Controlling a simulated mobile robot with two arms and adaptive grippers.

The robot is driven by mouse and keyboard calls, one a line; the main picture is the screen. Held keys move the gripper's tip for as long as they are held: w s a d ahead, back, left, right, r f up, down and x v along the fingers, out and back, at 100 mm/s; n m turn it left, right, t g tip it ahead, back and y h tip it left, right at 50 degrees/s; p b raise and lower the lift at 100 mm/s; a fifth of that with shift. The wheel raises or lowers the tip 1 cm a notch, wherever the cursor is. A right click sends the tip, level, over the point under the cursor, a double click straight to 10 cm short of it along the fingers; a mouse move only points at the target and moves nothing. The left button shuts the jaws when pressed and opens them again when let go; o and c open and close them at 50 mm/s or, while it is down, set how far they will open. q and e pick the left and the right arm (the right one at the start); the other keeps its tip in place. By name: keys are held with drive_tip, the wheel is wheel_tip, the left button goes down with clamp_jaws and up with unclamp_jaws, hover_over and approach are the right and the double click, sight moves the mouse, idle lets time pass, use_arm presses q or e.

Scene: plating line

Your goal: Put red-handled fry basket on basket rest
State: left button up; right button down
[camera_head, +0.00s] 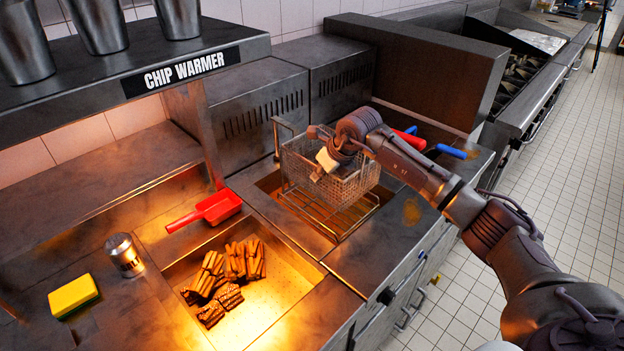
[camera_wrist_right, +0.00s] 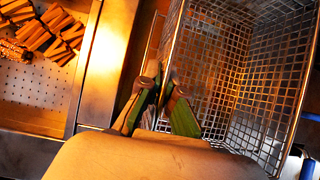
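The wire fry basket (camera_head: 355,187) stands over the fryer well, above a wire rack (camera_head: 332,222) that may be the basket rest. A red handle (camera_head: 409,139) shows behind my right forearm; its join to the basket is hidden. My right gripper (camera_head: 325,162) is at the basket's left part, reaching down over it. In the right wrist view, the gripper's green-padded fingers (camera_wrist_right: 161,82) are close together beside the basket's near wall (camera_wrist_right: 205,70). I cannot tell whether they clasp the rim. My left gripper is out of view.
A blue handle (camera_head: 450,151) lies right of the red one. Left of the fryer are a chip tray (camera_head: 290,290) with several brown chips, a red scoop (camera_head: 217,207), a metal shaker (camera_head: 124,255) and a yellow sponge (camera_head: 73,296). The chip warmer shelf (camera_head: 190,68) overhangs the left side.

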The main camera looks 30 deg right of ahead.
sight(319, 198)
drive_tip(key=shift+w+a+f, duration=0.1)
drive_tip(key=shift+w+f, duration=0.25)
drive_tip(key=shift+f, duration=0.1)
drive_tip(key=shift+s+f+b, duration=0.2)
drive_tip(key=shift+f+b, duration=0.35)
drive_tip(key=shift+f, duration=0.1)
drive_tip(key=shift+w+f+b, duration=0.1)
drive_tip(key=shift+f+b, duration=0.7)
drive_tip(key=shift+f, duration=0.75)
wheel_tip(319, 198, down, 2)
drive_tip(key=shift+b, duration=0.6)
drive_tip(key=shift+f+b, duration=0.65)
drive_tip(key=shift+f, duration=0.2)
drive_tip(key=c, duration=1.2)
unclamp_jaws()
drive_tip(key=shift+c, duration=0.2)
